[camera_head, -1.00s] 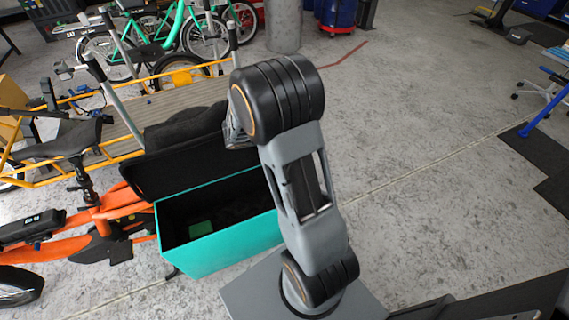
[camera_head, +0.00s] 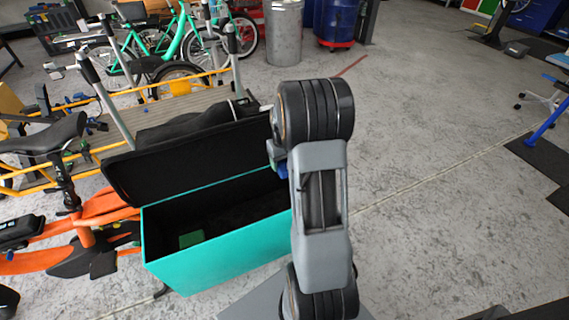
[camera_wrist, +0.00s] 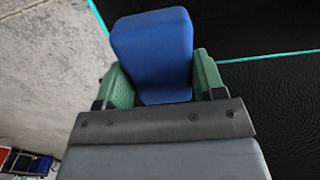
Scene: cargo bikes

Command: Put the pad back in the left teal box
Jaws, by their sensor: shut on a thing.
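My gripper (camera_wrist: 163,80) has green fingers, shut on a blue pad (camera_wrist: 152,38) with rounded corners. In the head view a sliver of the blue pad (camera_head: 280,169) shows left of my arm, which hides most of the gripper. The open teal box (camera_head: 220,266) stands just left of my arm, with a black inside and its black lid (camera_head: 185,160) tilted up behind it. A small green piece (camera_head: 191,239) lies inside at the left. In the wrist view a teal edge (camera_wrist: 275,54) and black surfaces lie right of the pad.
An orange bike (camera_head: 85,238) stands left of the box. A cargo bike with a yellow frame and wooden deck (camera_head: 170,112) is behind it. Grey floor (camera_head: 440,220) right of my arm is clear.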

